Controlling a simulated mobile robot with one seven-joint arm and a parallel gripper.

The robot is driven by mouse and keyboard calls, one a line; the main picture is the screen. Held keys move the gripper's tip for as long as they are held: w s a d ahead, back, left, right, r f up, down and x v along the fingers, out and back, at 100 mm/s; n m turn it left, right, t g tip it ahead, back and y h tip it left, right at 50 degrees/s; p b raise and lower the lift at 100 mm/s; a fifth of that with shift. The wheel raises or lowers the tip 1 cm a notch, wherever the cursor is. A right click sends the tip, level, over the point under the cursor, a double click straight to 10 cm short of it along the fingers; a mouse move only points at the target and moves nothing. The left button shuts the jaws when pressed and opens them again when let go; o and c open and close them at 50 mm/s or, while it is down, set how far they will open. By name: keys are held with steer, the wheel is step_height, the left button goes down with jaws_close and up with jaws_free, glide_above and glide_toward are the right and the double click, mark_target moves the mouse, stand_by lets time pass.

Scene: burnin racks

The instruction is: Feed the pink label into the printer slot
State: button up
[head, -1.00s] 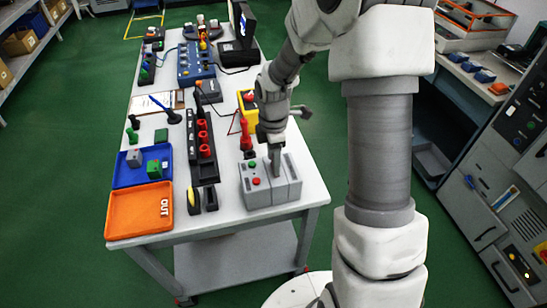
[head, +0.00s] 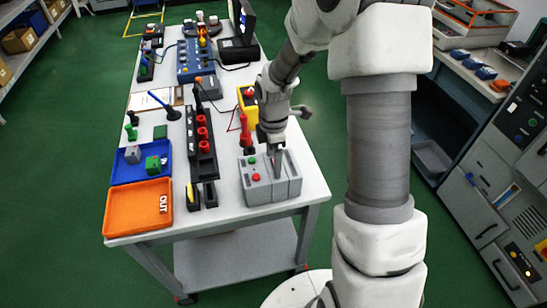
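A grey box with a green and a red button (head: 256,194), which looks like the printer, stands at the front right of the white table. My gripper (head: 277,172) points straight down over the top of this box, at its slot area. The fingertips are at or just above the top face; whether they touch it cannot be told. The fingers are small and narrow here, so I cannot tell whether they are open or shut. I see no pink label; if it is between the fingers or in the slot, it is hidden.
Left of the box stands a black rack (head: 205,165) with red cups. An orange OUT tray (head: 125,212) and a blue tray (head: 124,174) lie on the left. A yellow box (head: 246,98) and a red upright tool (head: 245,130) stand behind the box.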

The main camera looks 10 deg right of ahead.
step_height(320, 180, up, 18)
steer(key=p, duration=0.1)
steer(key=shift+f+p, duration=0.25)
steer(key=shift+p, duration=0.05)
stand_by(0.6)
steer(key=s+r+m+t, duration=0.2)
steer(key=s+r+m, duration=0.2)
steer(key=s+m, duration=0.5)
steer(key=s+r+m+t, duration=0.3)
steer(key=s+r+m, duration=0.1)
steer(key=s+m, duration=0.5)
steer(key=shift+s+d+r+t, duration=0.2)
steer(key=shift+s+t, duration=0.1)
steer(key=shift+s, duration=0.95)
